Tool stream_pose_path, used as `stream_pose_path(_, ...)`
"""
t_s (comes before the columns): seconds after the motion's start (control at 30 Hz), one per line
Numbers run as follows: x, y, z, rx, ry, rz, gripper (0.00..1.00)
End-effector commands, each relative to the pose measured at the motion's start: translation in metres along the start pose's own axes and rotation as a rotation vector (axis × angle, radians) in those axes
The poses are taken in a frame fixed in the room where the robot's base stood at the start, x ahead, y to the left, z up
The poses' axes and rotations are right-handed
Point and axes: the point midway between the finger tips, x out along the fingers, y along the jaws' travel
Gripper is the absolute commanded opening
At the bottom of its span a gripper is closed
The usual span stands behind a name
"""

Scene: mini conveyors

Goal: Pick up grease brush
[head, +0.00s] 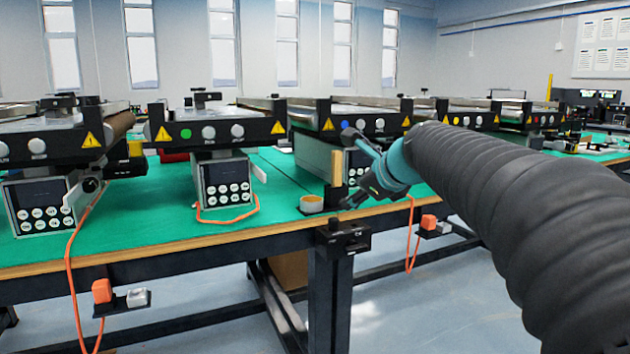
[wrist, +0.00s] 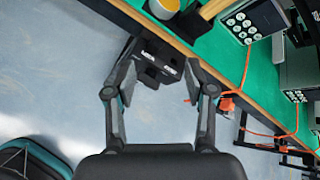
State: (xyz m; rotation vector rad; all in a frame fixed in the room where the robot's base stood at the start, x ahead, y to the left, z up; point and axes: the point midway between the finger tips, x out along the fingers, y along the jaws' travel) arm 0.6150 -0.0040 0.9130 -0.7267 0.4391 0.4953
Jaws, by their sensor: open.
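The grease brush, with a pale wooden handle (head: 337,168) and a dark lower end, is near the front edge of the green table, looking upright in the head view. The wrist view shows its handle (wrist: 214,9) at the top edge, partly cut off. My gripper (head: 352,170) is just right of the brush in the head view, overlapping the table edge. In the wrist view my gripper (wrist: 160,84) has its fingers spread with nothing held between them. The brush lies beyond the fingertips, up and to the right, apart from them.
A round tin with yellow-orange contents (head: 311,203) stands beside the brush. A black bracket (head: 343,238) is fixed at the table's front edge. Mini conveyors with control boxes (head: 226,180) line the green table (head: 150,215). Orange cables (head: 72,270) hang over the edge.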

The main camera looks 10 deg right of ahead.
Motion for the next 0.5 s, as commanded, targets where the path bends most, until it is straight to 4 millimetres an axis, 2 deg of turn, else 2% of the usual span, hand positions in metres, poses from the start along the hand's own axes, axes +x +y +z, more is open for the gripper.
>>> stream_pose_path(0.03,0.011,-0.021,0.005,0.126,-0.026,-0.020,0.54)
stream_pose_path(0.1,0.020,-0.046,0.013,0.291,-0.065,-0.042,0.54)
stream_pose_path(0.2,0.030,-0.071,0.020,0.474,-0.112,-0.058,0.54)
stream_pose_path(0.33,0.037,-0.091,0.024,0.615,-0.151,-0.069,0.54)
stream_pose_path(0.5,0.051,-0.098,0.027,0.667,-0.165,-0.068,0.54)
